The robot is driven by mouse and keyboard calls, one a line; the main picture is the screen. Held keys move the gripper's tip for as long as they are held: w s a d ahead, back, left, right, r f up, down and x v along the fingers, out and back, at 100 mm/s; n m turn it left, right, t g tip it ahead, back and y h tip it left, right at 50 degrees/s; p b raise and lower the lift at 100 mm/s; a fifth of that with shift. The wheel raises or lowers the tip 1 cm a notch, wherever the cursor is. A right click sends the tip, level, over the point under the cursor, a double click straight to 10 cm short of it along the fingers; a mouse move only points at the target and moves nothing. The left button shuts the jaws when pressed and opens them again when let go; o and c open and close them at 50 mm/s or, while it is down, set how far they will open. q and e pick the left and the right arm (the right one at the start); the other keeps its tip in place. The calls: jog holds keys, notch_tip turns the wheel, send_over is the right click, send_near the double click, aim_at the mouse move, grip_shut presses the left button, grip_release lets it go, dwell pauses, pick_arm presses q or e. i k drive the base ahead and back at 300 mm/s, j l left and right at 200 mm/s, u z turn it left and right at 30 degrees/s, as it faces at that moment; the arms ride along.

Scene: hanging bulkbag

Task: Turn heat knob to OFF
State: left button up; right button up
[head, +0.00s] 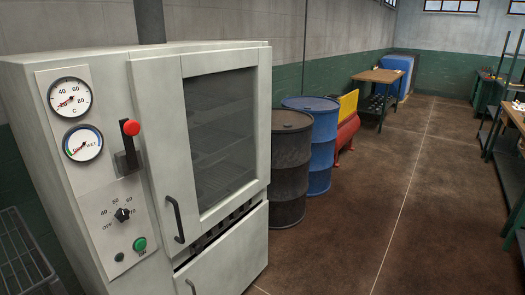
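The heat knob (122,214) is a small black dial on the light control panel of a grey cabinet oven (96,190), at the left in the head view. Above are two round gauges (70,97) and a red-topped lever (131,128). Neither of my grippers shows in the head view.
The oven's windowed door (220,135) is closed, with a black handle (175,219) projecting near the panel. A wire rack (25,262) stands at lower left. A dark drum (290,170) and a blue drum (320,150) stand right of the oven. The floor (390,200) further right is clear.

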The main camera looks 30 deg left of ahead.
aim_at(122, 215)
jog(key=i+l+u, duration=0.1)
jog(key=i+u, duration=0.15)
jog(key=u, duration=0.15)
jog(key=i+l+u, duration=0.15)
jog(key=u, duration=0.25)
jog(key=i+l+u, duration=0.2)
jog(key=u, duration=0.2)
jog(key=i+l+u, duration=0.2)
jog(key=u, duration=0.2)
jog(key=l, duration=0.1)
